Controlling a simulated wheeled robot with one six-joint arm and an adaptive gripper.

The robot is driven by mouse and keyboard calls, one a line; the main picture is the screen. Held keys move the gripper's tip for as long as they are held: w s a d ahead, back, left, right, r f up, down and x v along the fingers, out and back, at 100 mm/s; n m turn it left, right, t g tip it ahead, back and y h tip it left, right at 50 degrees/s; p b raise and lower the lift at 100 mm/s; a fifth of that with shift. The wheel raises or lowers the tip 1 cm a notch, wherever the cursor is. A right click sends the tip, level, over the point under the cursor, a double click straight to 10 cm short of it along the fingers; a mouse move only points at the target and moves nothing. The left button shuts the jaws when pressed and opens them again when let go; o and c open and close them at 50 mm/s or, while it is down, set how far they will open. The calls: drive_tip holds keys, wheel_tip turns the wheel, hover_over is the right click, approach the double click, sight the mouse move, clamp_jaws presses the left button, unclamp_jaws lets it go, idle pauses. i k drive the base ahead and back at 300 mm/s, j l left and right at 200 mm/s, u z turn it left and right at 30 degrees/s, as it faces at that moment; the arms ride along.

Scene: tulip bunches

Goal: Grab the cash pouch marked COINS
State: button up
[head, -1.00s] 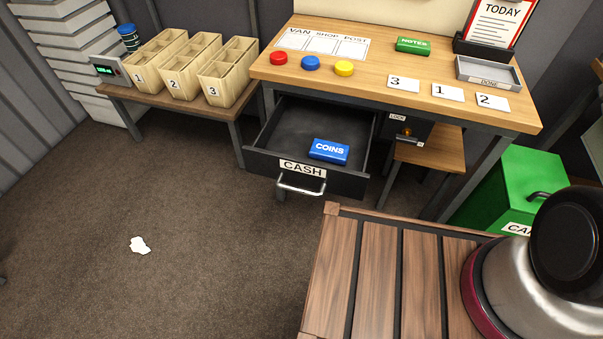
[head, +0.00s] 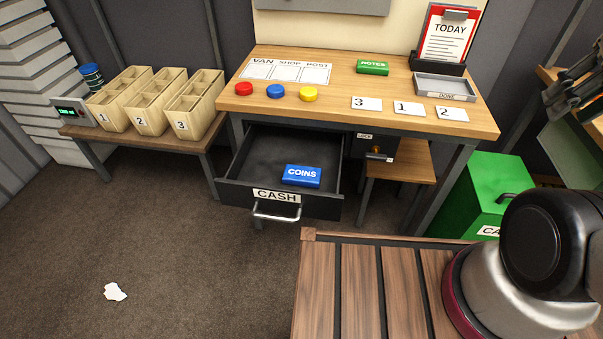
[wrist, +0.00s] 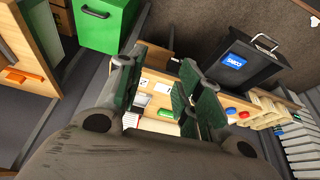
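The blue cash pouch marked COINS (head: 301,175) lies in the open drawer labelled CASH (head: 235,192), towards its front right. The pouch also shows in the wrist view (wrist: 233,61), in the black drawer (wrist: 268,75). A green pouch marked NOTES (head: 372,67) lies on the desk top (head: 340,85). My gripper (wrist: 158,75) is open, with nothing between its fingers, well away from the drawer. Part of my gripper (head: 572,92) shows at the right edge of the head view.
Red, blue and yellow discs (head: 275,91) and number cards (head: 408,108) are on the desk. A lock with a key (head: 378,154) is right of the drawer. A green box (head: 490,185) stands further right. White paper (head: 115,292) lies on the otherwise clear floor (head: 190,260).

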sight(295, 175)
drive_tip(key=j+z, duration=0.15)
drive_tip(key=j, duration=1.5)
drive_tip(key=i, duration=0.05)
